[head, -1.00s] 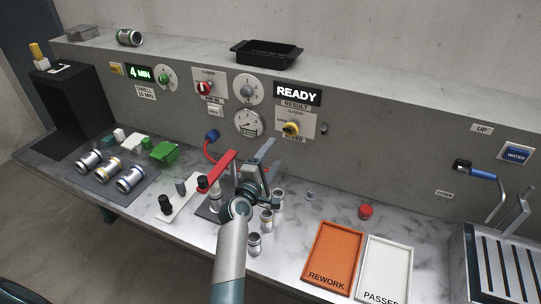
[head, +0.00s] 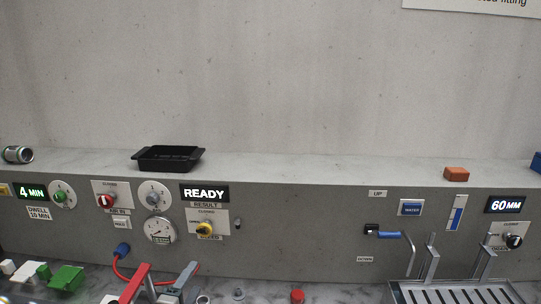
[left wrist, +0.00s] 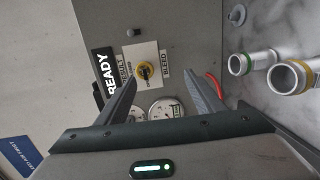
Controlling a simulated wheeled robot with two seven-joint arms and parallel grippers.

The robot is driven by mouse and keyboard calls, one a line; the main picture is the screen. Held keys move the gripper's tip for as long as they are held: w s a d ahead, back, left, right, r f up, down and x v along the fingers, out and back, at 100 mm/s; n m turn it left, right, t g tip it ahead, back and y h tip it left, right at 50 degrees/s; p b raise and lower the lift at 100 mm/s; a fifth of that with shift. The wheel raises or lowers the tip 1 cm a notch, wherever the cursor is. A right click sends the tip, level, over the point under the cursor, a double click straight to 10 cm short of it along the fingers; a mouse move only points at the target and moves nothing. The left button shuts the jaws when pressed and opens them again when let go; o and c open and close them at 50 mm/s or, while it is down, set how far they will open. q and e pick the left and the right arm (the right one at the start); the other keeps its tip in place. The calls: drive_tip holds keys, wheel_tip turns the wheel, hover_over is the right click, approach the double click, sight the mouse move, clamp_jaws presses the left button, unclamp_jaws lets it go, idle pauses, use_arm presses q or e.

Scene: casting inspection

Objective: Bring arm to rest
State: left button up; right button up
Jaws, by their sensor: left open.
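My left gripper (head: 188,281) shows only in part at the bottom edge of the head view, beside the red lever (head: 134,284). In the left wrist view its two fingers (left wrist: 160,82) are spread apart with nothing between them. Beyond them is the panel with the yellow knob (left wrist: 146,71) and the READY display (left wrist: 111,78). Two metal fittings, one with a green ring (left wrist: 253,62) and one with a yellow ring (left wrist: 292,77), lie apart from the fingers at the right. My right gripper is not in view.
A black tray (head: 168,159) and an orange block (head: 456,174) sit on the ledge. A red cap (head: 297,296), a green piece (head: 67,277) and a slatted metal rack (head: 455,294) stand along the bench. A blue-handled lever (head: 388,235) juts from the panel at right.

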use_arm(q)
drive_tip(key=s+d+f+m+g, duration=0.1)
drive_tip(key=s+f+m+g, duration=0.3)
drive_tip(key=s, duration=0.6)
drive_tip(key=s+d+f+m+g, duration=0.25)
drive_tip(key=s+f+m, duration=0.35)
drive_tip(key=s, duration=0.4)
drive_tip(key=s+f+m+g, duration=0.3)
drive_tip(key=s+f+m, duration=0.15)
drive_tip(key=s, duration=0.55)
drive_tip(key=s+a+m+g+y, duration=0.2)
drive_tip(key=s+m+g, duration=0.2)
drive_tip(key=s, duration=1)
wheel_tip(320, 180, down, 35)
drive_tip(key=b, duration=0.8)
drive_tip(key=s+a+f+g+b, duration=0.1)
drive_tip(key=s+f+b, duration=0.3)
drive_tip(key=s+f, duration=0.5)
drive_tip(key=s+a+f+g+b, duration=0.1)
drive_tip(key=s+f+b, duration=0.2)
drive_tip(key=s+f, duration=0.6)
wheel_tip(320, 180, down, 9)
drive_tip(key=shift+s+a+r+m+b, duration=0.15)
drive_tip(key=shift+s+a+m+b, duration=0.1)
drive_tip(key=shift+s+m+b, duration=0.1)
